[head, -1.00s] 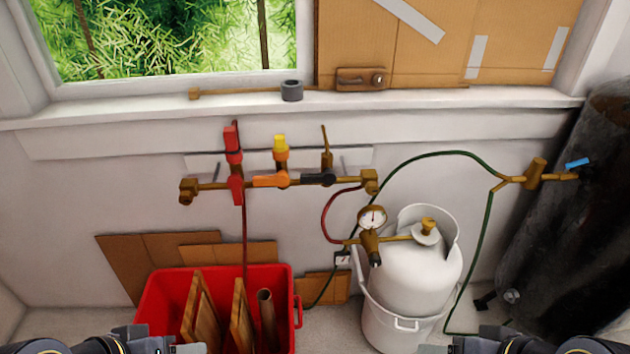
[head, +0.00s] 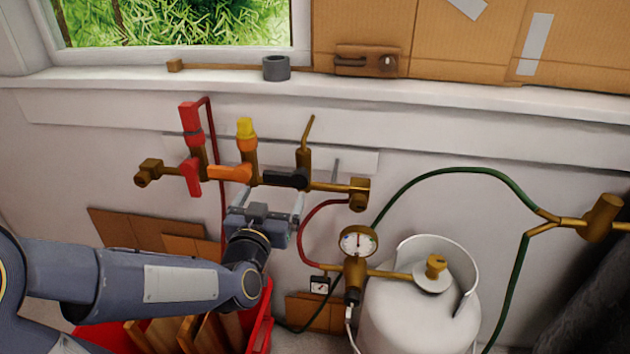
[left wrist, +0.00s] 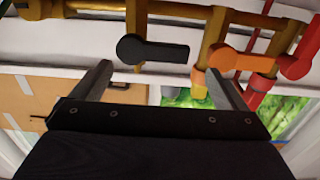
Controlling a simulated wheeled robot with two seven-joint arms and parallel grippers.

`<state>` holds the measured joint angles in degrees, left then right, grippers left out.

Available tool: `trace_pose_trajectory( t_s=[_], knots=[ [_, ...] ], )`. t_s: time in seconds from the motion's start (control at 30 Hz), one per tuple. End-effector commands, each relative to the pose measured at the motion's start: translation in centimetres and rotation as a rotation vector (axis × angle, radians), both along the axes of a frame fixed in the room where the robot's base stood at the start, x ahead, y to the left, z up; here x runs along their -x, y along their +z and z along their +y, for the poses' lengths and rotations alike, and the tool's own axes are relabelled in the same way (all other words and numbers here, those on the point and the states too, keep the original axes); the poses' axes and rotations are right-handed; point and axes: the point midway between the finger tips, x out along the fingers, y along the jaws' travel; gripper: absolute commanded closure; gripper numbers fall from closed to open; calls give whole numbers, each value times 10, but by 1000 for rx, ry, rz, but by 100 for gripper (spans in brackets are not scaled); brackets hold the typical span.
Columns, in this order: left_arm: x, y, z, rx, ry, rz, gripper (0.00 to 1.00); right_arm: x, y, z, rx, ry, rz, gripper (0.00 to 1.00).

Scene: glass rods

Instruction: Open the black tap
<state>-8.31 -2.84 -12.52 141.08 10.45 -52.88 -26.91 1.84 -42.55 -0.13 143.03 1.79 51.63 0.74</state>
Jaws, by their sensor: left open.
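The black tap (head: 286,178) is on the brass pipe on the wall, and its lever lies sideways along the pipe. In the left wrist view the black lever (left wrist: 155,50) shows just beyond and between the fingertips. My left gripper (head: 268,200) is open and empty, just below the black and orange taps, with its fingers spread and pointing up toward the pipe. I see no contact with the lever. My right gripper is out of view.
The orange tap (head: 230,173) and the red tap (head: 191,178) sit left of the black one. A gauge (head: 358,242), a red hose (head: 306,232) and a white gas cylinder (head: 415,310) stand right of my gripper. A red crate (head: 262,335) is below.

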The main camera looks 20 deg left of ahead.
Motion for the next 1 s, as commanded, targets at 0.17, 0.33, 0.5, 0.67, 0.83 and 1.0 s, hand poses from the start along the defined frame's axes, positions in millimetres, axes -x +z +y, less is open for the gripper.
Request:
trace_pose_trajectory(
  t_s=[0.17, 0.33, 0.5, 0.67, 0.83, 1.0],
  knots=[
    [-15, 1, 5, -8, 8, -8, 5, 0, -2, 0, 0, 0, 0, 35],
    [-43, 0, 11, -7, 7, -9, 5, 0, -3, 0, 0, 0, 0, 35],
    [-65, 1, 16, -7, 6, -9, 5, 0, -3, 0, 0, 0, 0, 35],
    [-74, 1, 19, -6, 6, -8, 5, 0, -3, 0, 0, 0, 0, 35],
    [-76, 1, 19, -6, 6, -8, 5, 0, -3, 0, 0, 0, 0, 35],
    [-76, 1, 19, -6, 5, -8, 16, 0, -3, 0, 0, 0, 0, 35]
  ],
)
